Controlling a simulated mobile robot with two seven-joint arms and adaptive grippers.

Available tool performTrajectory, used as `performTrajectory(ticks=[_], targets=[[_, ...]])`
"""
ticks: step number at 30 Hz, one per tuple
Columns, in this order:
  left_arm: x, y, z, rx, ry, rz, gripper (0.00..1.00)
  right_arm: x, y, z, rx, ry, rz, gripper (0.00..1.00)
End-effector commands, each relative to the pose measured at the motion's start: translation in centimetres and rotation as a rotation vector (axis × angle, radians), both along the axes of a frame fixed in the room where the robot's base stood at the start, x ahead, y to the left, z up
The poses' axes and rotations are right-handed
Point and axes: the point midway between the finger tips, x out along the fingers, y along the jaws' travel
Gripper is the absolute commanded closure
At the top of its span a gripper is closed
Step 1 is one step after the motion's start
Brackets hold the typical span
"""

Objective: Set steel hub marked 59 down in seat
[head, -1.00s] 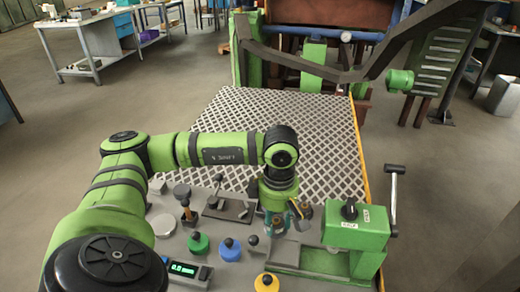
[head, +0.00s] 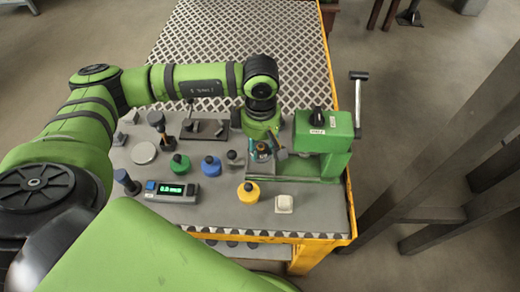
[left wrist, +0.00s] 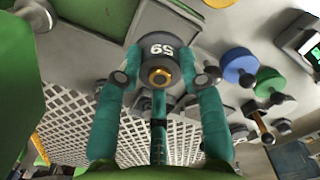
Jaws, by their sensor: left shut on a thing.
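The steel hub marked 59 (left wrist: 160,62) is a dark grey round piece with a brass-coloured centre, seen in the left wrist view. My left gripper (left wrist: 158,84) is shut on it, one teal finger at each side. In the head view the left gripper (head: 263,152) points down just left of the green hand press (head: 325,145), over the end of its base. The gripper mostly hides the hub there. I cannot make out the seat clearly, nor whether the hub touches anything below. My right gripper is not in view.
Green (head: 180,164), blue (head: 210,166) and yellow (head: 248,194) knobbed weights stand near the gripper. A display box (head: 172,190), a pale square block (head: 284,204) and a grey disc (head: 144,153) sit on the bench. The press lever (head: 358,100) sticks up at the right.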

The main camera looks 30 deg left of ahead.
Motion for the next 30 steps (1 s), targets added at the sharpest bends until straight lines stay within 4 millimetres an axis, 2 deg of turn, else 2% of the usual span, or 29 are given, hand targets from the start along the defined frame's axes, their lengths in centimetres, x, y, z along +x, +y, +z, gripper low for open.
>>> performTrajectory(ticks=[7, 18, 19, 20, 21, 30], targets=[[-0.1, 0.0, -3.1, 0.0, 0.003, 0.001, 1.0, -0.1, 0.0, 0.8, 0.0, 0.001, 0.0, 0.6], [0.0, 0.0, -3.8, -0.001, -0.001, 0.0, 1.0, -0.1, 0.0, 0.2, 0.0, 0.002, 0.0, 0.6], [-0.1, 0.0, -3.7, 0.0, 0.001, 0.0, 0.53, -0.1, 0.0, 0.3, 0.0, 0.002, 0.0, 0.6], [-0.1, 0.0, -3.7, 0.0, 0.001, 0.0, 0.41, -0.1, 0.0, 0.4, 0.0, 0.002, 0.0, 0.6], [-0.1, 0.0, -3.6, 0.0, 0.001, 0.0, 0.38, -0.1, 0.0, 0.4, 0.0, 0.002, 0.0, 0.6], [-0.1, 0.0, -3.6, 0.0, 0.002, 0.001, 0.38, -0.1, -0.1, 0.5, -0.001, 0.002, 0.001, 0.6]])
